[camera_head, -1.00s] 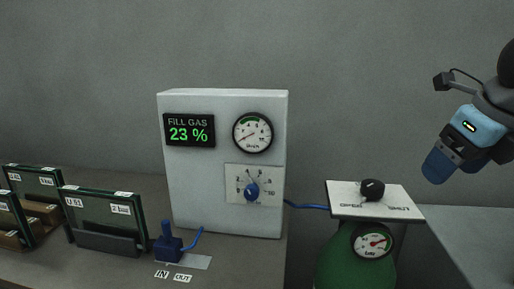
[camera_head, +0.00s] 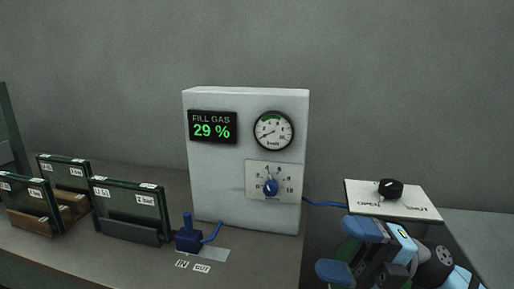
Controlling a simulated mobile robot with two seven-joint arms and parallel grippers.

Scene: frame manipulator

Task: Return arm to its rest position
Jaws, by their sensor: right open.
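My right gripper (camera_head: 350,252) shows at the lower right, with blue fingers spread apart and nothing seen between them. It is in front of the green gas bottle, most of which it hides, and below the white plate (camera_head: 395,212) with the black knob (camera_head: 390,188). My left gripper is not in view. The white gas box (camera_head: 215,174) stands in the middle of the bench. Its display (camera_head: 212,127) reads FILL GAS 29 %. It has a round gauge (camera_head: 273,130) and a blue dial knob (camera_head: 270,187).
A blue lever valve (camera_head: 188,236) with IN and OUT labels sits before the box. A blue hose (camera_head: 325,204) runs from the box toward the plate. A grey wall closes the back.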

